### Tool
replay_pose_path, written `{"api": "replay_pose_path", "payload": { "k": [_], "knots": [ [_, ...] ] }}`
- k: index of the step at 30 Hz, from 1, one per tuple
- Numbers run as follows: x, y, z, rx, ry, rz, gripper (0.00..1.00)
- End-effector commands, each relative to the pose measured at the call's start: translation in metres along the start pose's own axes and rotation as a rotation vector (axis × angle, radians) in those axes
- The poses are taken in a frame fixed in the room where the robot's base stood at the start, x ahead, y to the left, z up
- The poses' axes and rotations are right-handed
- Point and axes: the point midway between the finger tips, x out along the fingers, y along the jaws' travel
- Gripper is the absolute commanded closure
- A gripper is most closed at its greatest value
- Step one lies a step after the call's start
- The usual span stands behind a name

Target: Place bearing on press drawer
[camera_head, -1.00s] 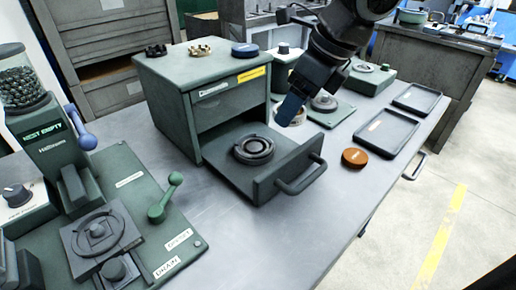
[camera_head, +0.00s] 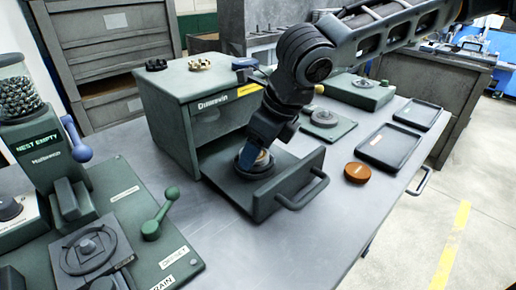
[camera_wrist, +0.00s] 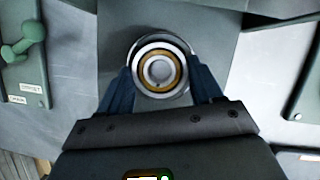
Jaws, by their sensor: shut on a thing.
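My gripper (camera_head: 263,158) is shut on the bearing, with its blue fingers on either side of it. In the wrist view the bearing (camera_wrist: 160,68) is a silver ring with a brass-coloured band, held between the fingertips (camera_wrist: 160,80). The press drawer (camera_head: 232,185) is pulled out of the green press cabinet (camera_head: 170,115). The bearing is over the round seat (camera_head: 240,166) in the drawer and looks roughly centred on it in the wrist view. I cannot tell whether it touches the seat, since my gripper hides much of it.
The drawer's front handle (camera_head: 303,190) sticks out to the right. An orange-brown disc (camera_head: 357,172) and two dark trays (camera_head: 388,146) lie to the right. A green lever machine (camera_head: 110,215) stands at the left. The table in front of the drawer is clear.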

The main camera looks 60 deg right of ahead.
Motion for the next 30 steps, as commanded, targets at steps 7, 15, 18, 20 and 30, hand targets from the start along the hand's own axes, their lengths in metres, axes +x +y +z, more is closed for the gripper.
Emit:
{"api": "replay_pose_path", "payload": {
  "k": [7, 15, 18, 20, 30],
  "knots": [
    [0.002, 0.0, -0.001, -0.001, 0.0, 0.0, 0.32],
    [0.001, 0.0, -0.001, -0.001, 0.0, 0.0, 0.09],
    [0.001, 0.0, -0.001, -0.001, 0.0, 0.0, 0.09],
    [0.001, 0.0, -0.001, -0.001, 0.0, 0.0, 0.09],
    [-0.037, -0.001, 0.001, -0.002, -0.001, -0.004, 0.09]
  ]
}}
